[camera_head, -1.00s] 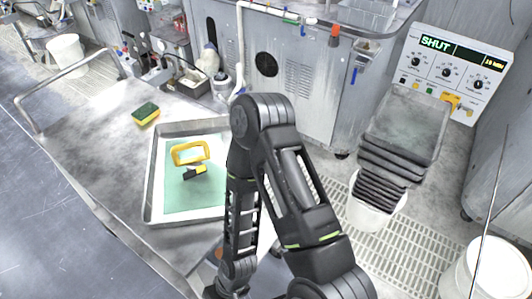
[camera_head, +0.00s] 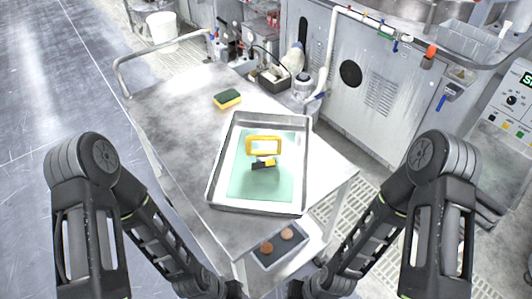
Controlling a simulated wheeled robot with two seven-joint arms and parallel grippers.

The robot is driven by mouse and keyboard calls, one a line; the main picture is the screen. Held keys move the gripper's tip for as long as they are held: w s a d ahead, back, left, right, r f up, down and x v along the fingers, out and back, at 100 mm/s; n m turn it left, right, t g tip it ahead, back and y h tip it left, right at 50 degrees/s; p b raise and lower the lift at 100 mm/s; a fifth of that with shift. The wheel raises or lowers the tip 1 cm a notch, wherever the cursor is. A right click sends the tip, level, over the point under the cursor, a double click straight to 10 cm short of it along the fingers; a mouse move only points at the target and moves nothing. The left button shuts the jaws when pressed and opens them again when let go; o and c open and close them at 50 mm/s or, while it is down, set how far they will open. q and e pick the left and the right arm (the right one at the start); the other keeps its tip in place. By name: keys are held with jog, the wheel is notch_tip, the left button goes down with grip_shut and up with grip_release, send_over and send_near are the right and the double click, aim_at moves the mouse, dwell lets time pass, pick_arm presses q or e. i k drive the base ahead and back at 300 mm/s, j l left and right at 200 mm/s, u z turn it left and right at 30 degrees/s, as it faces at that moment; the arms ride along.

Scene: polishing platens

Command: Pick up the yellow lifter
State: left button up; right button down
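The yellow lifter (camera_head: 263,146) is a yellow frame-shaped handle with a black and yellow part at its near end. It sits on a green mat (camera_head: 243,188) inside a shallow metal tray (camera_head: 214,186) on the bench. My two arms reach from the left and right sides toward the bottom middle of the picture. Their far ends run off the bottom edge, nearer to me than the tray, so both grippers are out of view. Nothing touches the lifter.
A yellow and dark green sponge (camera_head: 227,98) lies on the metal bench (camera_head: 172,112) beyond the tray. A lower tray (camera_head: 268,263) holds round brown pieces. The bench left of the tray is clear.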

aim_at(263, 155)
jog(key=j, duration=1.65)
jog(key=z, duration=2.35)
jog(key=k+l, duration=0.05)
